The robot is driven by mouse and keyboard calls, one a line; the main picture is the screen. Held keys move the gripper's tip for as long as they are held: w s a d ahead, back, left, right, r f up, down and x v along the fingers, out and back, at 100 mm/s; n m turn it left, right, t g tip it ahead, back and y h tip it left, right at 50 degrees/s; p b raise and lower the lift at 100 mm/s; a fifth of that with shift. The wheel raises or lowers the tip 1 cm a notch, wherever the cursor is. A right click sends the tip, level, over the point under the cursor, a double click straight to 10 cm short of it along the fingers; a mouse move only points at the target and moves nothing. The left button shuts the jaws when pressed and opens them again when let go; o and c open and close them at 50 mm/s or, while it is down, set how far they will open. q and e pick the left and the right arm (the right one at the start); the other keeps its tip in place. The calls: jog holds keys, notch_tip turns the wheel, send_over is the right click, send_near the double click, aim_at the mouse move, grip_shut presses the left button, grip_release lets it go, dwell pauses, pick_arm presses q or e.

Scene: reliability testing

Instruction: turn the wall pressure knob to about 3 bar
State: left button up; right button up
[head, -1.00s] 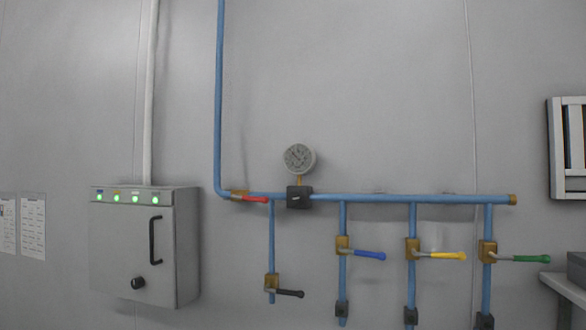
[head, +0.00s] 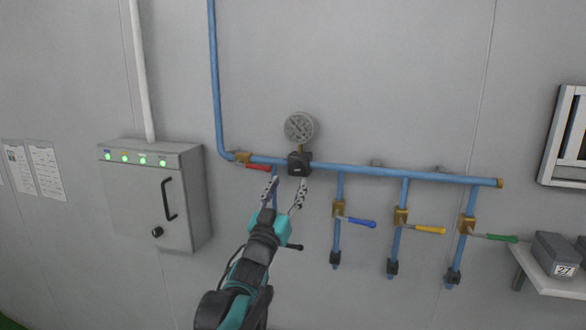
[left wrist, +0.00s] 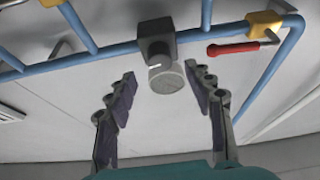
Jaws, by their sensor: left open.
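The pressure regulator (head: 299,163) is a dark block on the horizontal blue pipe. Its round grey knob (left wrist: 168,79) faces the left wrist camera and has a pale mark on its side. A round gauge (head: 300,127) stands above the block; its reading is too small to tell. My left gripper (head: 286,188) is open and empty, just below and in front of the regulator. In the left wrist view its two fingers are spread to either side of the knob's line, with visible gaps and no clear contact. My right gripper is not in view.
A red lever (head: 257,167) sits just left of the regulator. Blue (head: 360,223), yellow (head: 429,230) and green (head: 500,238) levers are on branches to the right. A grey control box (head: 150,205) hangs at left, and a shelf (head: 548,280) is at lower right.

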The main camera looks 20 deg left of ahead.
aim_at(294, 171)
pick_arm(q)
jog(key=p+x, duration=0.1)
jog(key=x, duration=0.4)
jog(key=shift+w, duration=0.15)
jog(key=shift+c, duration=0.3)
jog(key=c, duration=1.1)
